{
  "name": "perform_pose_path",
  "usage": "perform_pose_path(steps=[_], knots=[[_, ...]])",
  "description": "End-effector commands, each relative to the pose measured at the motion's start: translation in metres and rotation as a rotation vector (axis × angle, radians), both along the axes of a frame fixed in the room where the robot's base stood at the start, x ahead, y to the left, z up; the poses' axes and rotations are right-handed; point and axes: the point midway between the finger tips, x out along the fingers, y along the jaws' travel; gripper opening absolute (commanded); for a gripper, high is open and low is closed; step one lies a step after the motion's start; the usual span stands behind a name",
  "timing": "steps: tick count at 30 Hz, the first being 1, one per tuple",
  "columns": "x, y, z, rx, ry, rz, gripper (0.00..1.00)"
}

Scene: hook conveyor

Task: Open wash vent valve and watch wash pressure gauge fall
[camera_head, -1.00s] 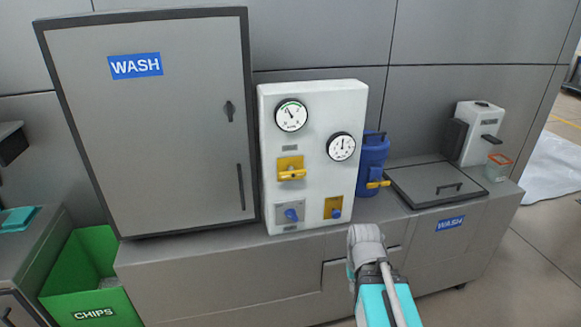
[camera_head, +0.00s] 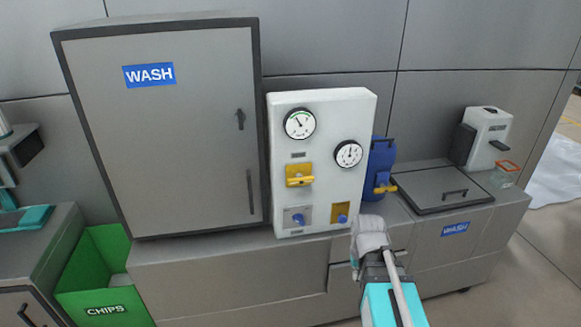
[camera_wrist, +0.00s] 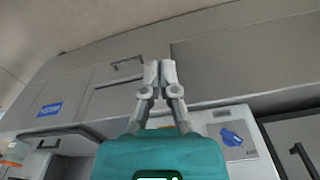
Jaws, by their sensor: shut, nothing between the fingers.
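A white panel (camera_head: 322,105) stands beside the wash cabinet. It carries an upper left gauge (camera_head: 299,123) with a green arc and a right gauge (camera_head: 348,154), whose scales are too small to read. Below are a yellow lever (camera_head: 299,181) on a yellow plate, a blue knob (camera_head: 298,218) on a grey plate and another blue knob (camera_head: 342,217) on a yellow plate. Labels are unreadable, so I cannot tell which is the vent valve. In the wrist view my gripper (camera_wrist: 159,68) is shut and empty; a blue knob (camera_wrist: 232,137) shows to its lower right, apart from it.
The grey wash cabinet (camera_head: 165,140) is closed, left of the panel. A blue canister (camera_head: 380,165) with a yellow tap stands right of it, then a flat lidded hatch (camera_head: 440,184) and a white dispenser (camera_head: 488,135). A green chips bin (camera_head: 95,290) is at lower left.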

Motion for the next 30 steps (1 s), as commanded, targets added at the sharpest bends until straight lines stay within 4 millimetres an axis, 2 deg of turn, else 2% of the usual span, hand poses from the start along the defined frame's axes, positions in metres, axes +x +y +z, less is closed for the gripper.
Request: perform_pose_path(steps=[1, 4, 8, 30], knots=[[0.01, 0.005, 0.02, 0.0, -0.008, 0.009, 0.0], [0.025, 0.003, 0.04, 0.001, -0.023, 0.02, 0.0], [0.043, 0.015, 0.066, 0.002, -0.045, 0.039, 0.0], [0.142, 0.107, 0.214, 0.018, -0.163, 0.157, 0.0]])
